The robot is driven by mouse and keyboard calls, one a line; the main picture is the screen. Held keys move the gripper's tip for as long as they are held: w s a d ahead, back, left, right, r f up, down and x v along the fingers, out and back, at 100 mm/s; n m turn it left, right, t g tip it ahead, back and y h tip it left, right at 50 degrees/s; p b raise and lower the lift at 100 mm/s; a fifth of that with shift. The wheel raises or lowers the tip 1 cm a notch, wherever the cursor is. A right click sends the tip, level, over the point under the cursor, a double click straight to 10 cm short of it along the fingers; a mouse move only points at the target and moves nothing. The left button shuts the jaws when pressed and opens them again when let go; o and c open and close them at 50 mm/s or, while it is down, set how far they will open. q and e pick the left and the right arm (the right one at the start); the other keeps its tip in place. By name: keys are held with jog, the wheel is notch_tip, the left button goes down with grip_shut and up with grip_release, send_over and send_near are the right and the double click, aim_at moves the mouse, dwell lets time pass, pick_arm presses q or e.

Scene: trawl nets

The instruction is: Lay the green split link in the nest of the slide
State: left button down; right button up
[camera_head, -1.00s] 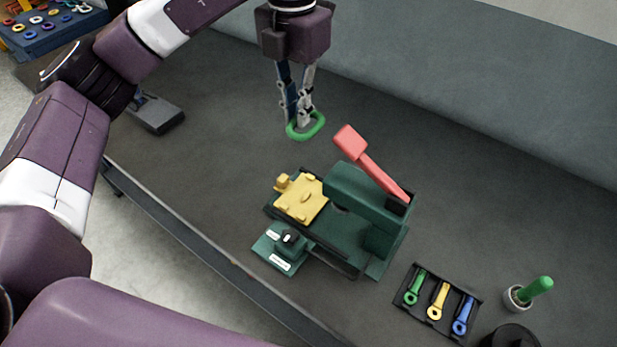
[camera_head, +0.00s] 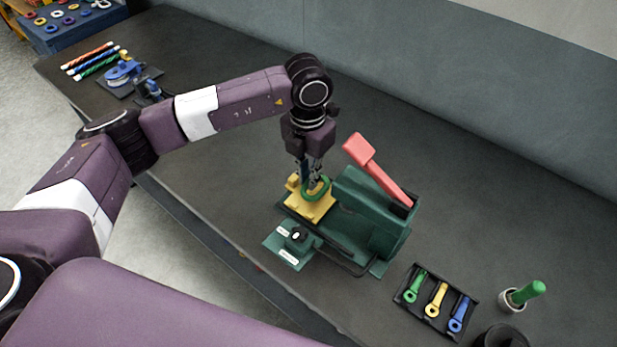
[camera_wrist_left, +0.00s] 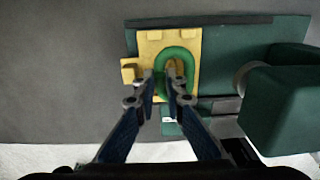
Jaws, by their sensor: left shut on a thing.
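The green split link (camera_head: 317,190) is an oval ring; it also shows in the left wrist view (camera_wrist_left: 188,60). My left gripper (camera_head: 313,184) is shut on the link, pointing down over the yellow slide (camera_head: 306,209). In the left wrist view my left gripper (camera_wrist_left: 168,92) has its two fingers at the link's near part, and the link appears over the slide's plate (camera_wrist_left: 149,50). I cannot tell whether the link touches the plate. The nest is hidden under the link and fingers. My right gripper is not in view.
The green press (camera_head: 365,215) with a raised red lever (camera_head: 377,170) stands just right of the slide. A black tray (camera_head: 437,302) holds green, yellow and blue tools.

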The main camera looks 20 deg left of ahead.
pick_arm(q)
jog(key=shift+f, duration=0.85)
jog(key=shift+f+b, duration=0.6)
jog(key=shift+b, duration=0.05)
jog(key=c, duration=2)
grip_release()
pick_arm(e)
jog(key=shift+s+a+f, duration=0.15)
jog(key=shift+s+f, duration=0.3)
pick_arm(q)
jog(key=shift+r, duration=0.1)
